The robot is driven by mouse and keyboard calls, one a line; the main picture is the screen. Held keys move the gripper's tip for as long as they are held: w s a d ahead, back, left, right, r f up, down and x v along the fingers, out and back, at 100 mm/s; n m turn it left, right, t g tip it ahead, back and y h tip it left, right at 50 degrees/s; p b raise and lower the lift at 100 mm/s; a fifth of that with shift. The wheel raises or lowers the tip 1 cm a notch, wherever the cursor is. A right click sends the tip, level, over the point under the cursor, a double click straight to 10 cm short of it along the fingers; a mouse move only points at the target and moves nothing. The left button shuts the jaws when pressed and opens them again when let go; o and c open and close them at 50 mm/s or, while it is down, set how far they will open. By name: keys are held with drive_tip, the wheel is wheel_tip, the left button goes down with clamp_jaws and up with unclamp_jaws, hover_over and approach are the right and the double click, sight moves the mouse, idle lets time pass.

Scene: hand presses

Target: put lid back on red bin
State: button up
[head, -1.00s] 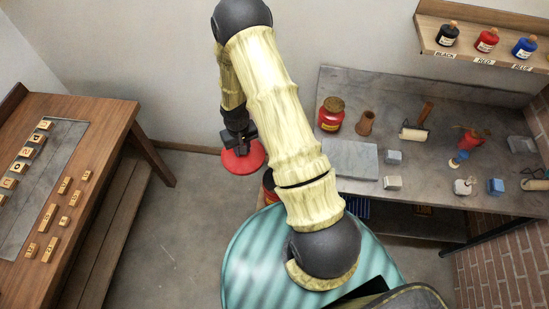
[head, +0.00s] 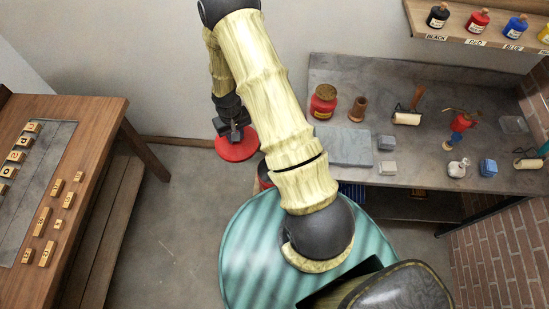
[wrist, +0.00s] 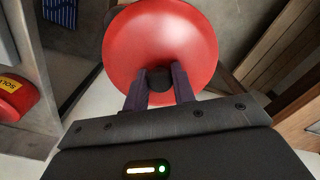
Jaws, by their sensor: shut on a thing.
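The round red lid (head: 236,148) hangs from my gripper (head: 235,130) above the floor, between the left table and the right bench. In the wrist view the lid (wrist: 160,42) fills the top middle. My gripper's dark fingers (wrist: 159,84) are shut on the lid's black knob (wrist: 158,76). The red bin (head: 264,174) shows only as a sliver beside my arm in the head view; most of it is hidden. In the wrist view a red body with a yellow label (wrist: 13,98), probably the bin, is cut by the left edge. The lid is apart from it.
A wooden table (head: 112,120) with letter blocks stands at left. At right a grey bench (head: 420,70) holds a red jar (head: 323,102), a brown pot (head: 358,108), rollers and small blocks. A shelf of ink bottles (head: 477,22) is above. Open floor (head: 175,230) lies left of my arm.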

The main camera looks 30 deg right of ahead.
drive_tip(key=shift+f, duration=0.25)
drive_tip(key=d+f+m+b, duration=0.2)
drive_tip(key=d+f+b, duration=0.2)
drive_tip(key=f+b, duration=0.4)
drive_tip(key=s+d+f+m+b, duration=0.1)
drive_tip(key=d+f+b, duration=0.4)
drive_tip(key=f+b, duration=0.3)
drive_tip(key=d+f+m+b, duration=0.2)
drive_tip(key=d+f+b, duration=0.2)
drive_tip(key=f+b, duration=0.5)
drive_tip(key=shift+s+d+m+b, duration=0.2)
drive_tip(key=shift+s+m+b, duration=0.1)
drive_tip(key=shift+s+b, duration=0.05)
drive_tip(key=shift+f, duration=0.25)
wheel_tip(320, 180, down, 6)
drive_tip(key=b, duration=0.4)
drive_tip(key=shift+b, duration=0.4)
drive_tip(key=shift+f, duration=0.2)
idle(1.2)
